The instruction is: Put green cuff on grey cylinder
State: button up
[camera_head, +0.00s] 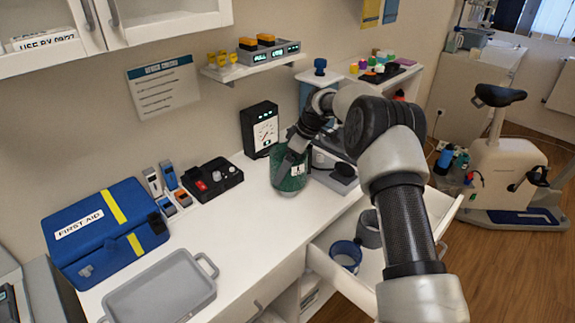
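I also cannot tell whether the cuff touches the counter. A grey cylinder (369,232) stands in the open drawer below the counter, to the right of the cuff and partly behind my arm.
A blue cup (346,255) stands beside the grey cylinder in the open drawer (335,277). A blue first aid bag (103,233) and grey tray (160,291) are left. Bare counter lies between.

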jog(key=shift+f+b, duration=1.7)
jog(key=shift+f, duration=0.75)
jog(key=o, duration=0.9)
jog(key=shift+o, duration=0.2)
jog(key=v, duration=1.7)
jog(key=shift+r, duration=0.25)
jog(key=shift+d, duration=0.1)
